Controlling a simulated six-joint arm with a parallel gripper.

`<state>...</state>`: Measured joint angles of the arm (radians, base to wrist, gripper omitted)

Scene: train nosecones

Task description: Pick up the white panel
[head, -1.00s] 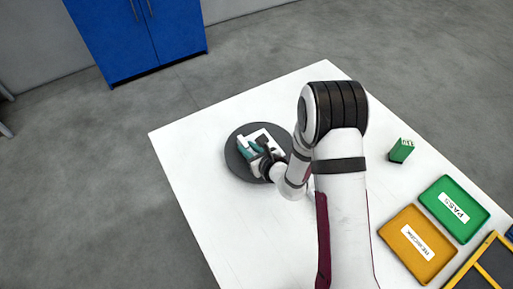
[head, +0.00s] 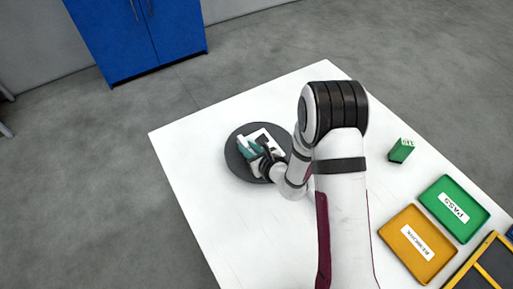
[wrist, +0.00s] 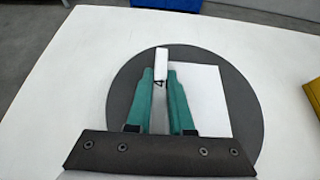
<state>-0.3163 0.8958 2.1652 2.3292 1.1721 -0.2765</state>
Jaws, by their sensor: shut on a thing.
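My gripper (wrist: 160,80) has two teal fingers, shut on a narrow white piece that I take to be the white panel (wrist: 161,66), seen nearly edge-on with a small dark mark on it. A flat white rectangle (wrist: 205,88) shows beside and behind the right finger, over the dark grey round disc (wrist: 243,75). I cannot tell whether it joins the narrow piece. In the head view, my gripper (head: 250,148) is over the disc (head: 232,158), with white surfaces (head: 266,131) around the fingers. My wrist hides part of them.
The white table (head: 225,215) is clear around the disc. To the right are a green holder (head: 401,150), a green PASS tray (head: 435,190), an orange REWORK tray (head: 390,235) and a yellow-edged dark tray (head: 478,268). A blue cabinet (head: 135,45) stands beyond the table.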

